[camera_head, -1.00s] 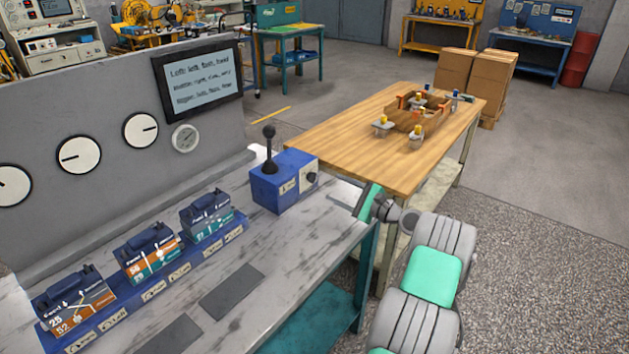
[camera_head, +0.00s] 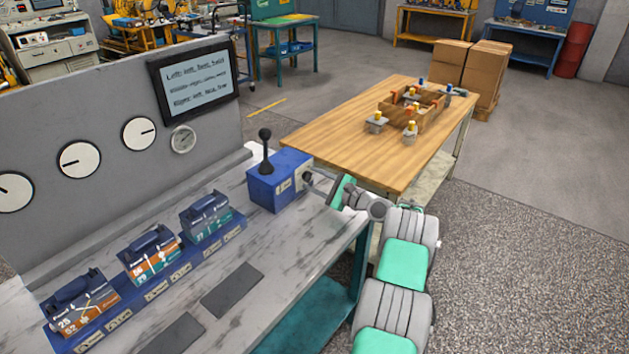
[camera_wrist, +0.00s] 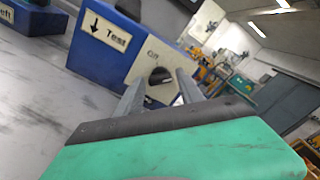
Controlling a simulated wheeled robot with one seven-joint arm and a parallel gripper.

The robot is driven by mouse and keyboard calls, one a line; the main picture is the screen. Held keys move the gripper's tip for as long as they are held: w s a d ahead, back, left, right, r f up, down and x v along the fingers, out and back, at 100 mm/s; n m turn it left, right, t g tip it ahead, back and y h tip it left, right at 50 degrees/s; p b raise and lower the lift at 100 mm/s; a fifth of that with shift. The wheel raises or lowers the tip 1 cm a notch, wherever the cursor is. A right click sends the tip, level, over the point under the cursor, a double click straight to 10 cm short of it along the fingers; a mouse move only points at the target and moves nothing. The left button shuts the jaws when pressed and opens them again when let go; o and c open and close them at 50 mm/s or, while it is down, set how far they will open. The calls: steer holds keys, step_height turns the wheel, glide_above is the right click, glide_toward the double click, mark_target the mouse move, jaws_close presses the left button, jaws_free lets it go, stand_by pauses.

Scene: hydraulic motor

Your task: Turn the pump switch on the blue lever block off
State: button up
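The blue lever block (camera_head: 270,192) with its upright black lever (camera_head: 265,150) stands at the far right end of the grey bench. Its light right-hand face carries the dark round pump switch (camera_wrist: 160,75), below a label that reads "Off". My gripper (camera_head: 311,180) reaches in from the right, its fingers pointing at that face. In the wrist view the two fingers (camera_wrist: 160,84) are apart, one on each side of the switch. I cannot tell whether they touch it. A "Test" label with a down arrow (camera_wrist: 109,34) is on the blue front face.
Several labelled valve blocks (camera_head: 150,258) stand in a row on a blue base to the left. A panel with gauges and a screen (camera_head: 195,83) rises behind. The wooden table (camera_head: 340,134) with a wooden crate (camera_head: 425,110) is beyond my arm.

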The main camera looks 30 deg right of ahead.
jaws_close()
steer(key=shift+f+b, duration=0.15)
steer(key=shift+b, duration=0.25)
steer(key=n+b, duration=0.2)
steer(key=b, duration=0.1)
steer(key=shift+f+n+b, duration=0.2)
steer(key=shift+n+b, duration=0.1)
steer(key=shift+n, duration=0.1)
steer(key=n+b, duration=0.5)
steer(key=b, duration=0.1)
steer(key=n+b, duration=0.7)
steer(key=shift+b, duration=0.3)
steer(key=shift+r+n+b, duration=0.15)
steer(key=shift+n+b, duration=0.45)
steer(key=shift+n, duration=0.2)
steer(key=shift+r+n+b, duration=0.15)
steer(key=shift+n+b, duration=0.45)
steer(key=shift+n, duration=0.2)
